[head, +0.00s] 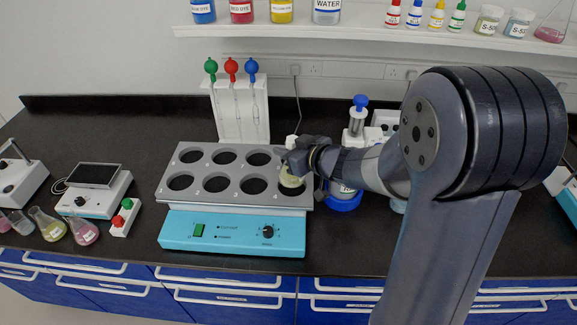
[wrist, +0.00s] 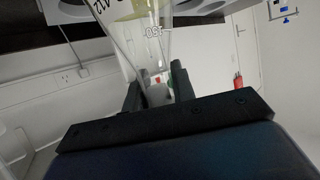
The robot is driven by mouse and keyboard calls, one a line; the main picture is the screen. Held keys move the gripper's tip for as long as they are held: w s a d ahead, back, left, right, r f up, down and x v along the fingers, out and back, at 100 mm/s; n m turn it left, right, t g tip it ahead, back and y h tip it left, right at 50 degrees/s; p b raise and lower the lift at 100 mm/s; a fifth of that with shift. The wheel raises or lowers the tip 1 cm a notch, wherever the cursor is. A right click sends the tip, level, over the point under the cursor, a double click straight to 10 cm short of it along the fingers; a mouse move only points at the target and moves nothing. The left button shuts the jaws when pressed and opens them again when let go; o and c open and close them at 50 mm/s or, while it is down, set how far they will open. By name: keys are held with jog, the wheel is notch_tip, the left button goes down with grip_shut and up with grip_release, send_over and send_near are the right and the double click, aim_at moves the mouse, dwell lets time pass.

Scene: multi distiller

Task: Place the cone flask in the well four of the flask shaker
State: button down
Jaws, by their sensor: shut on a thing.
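The flask shaker (head: 236,222) has a grey top with two rows of round wells and a cyan base with a green switch and a dial. My gripper (head: 297,160) is at the right end of the top and is shut on the cone flask (head: 290,178), which holds pale yellow-green liquid. The flask shows at the back right of the front right well, overlapping it; whether it hangs above or touches the top I cannot tell. My gripper hides the back right well. In the wrist view the clear, marked flask (wrist: 150,35) has its neck between my gripper's fingers (wrist: 156,92).
A white stand (head: 240,115) with green, red and blue topped pipettes stands behind the shaker. A blue-based bottle (head: 343,200) is close to its right. Left are a stirrer plate (head: 95,190), a small button box (head: 124,217) and several flasks (head: 83,233). Bottles line the shelf (head: 350,37).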

jog(key=shift+f+b, duration=0.35)
jog(key=shift+f, duration=1.7)
jog(key=shift+f, duration=0.25)
jog(key=c, duration=1.2)
grip_release()
jog(key=shift+r, duration=0.1)
